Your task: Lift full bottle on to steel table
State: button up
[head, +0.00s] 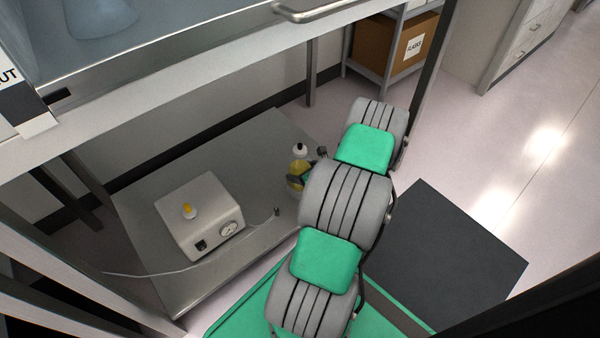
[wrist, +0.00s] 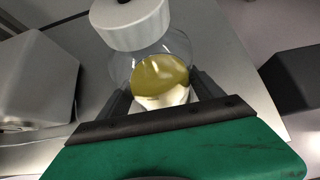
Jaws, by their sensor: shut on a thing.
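The full bottle (wrist: 160,75) is clear and round, with yellow liquid inside and a white cap (wrist: 130,22). My gripper (wrist: 162,95) is shut on its body, one finger on each side. In the head view the bottle (head: 300,150) shows at the right edge of the steel table, and my gripper (head: 298,180) is beside it, partly hidden behind my arm. The steel table (head: 140,195) is a low grey metal surface under the bench. I cannot tell whether the bottle touches the table.
A white pump box (head: 200,215) with a gauge and a yellow-topped knob stands on the steel table, its cable running left. A bench (head: 180,75) overhangs the table, with legs nearby. A dark mat (head: 450,245) lies on the floor at right. The table's back half is clear.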

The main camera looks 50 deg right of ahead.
aim_at(304, 158)
jog(key=c, duration=0.4)
jog(key=shift+d+r, duration=0.1)
jog(key=shift+d, duration=0.05)
jog(key=shift+c, duration=0.3)
jog(key=shift+r+p, duration=0.6)
jog(key=shift+p, duration=0.05)
jog(key=shift+r, duration=0.15)
notch_tip(304, 158, up, 5)
jog(key=p, duration=0.4)
jog(key=shift+r+p, duration=0.1)
jog(key=shift+p, duration=0.3)
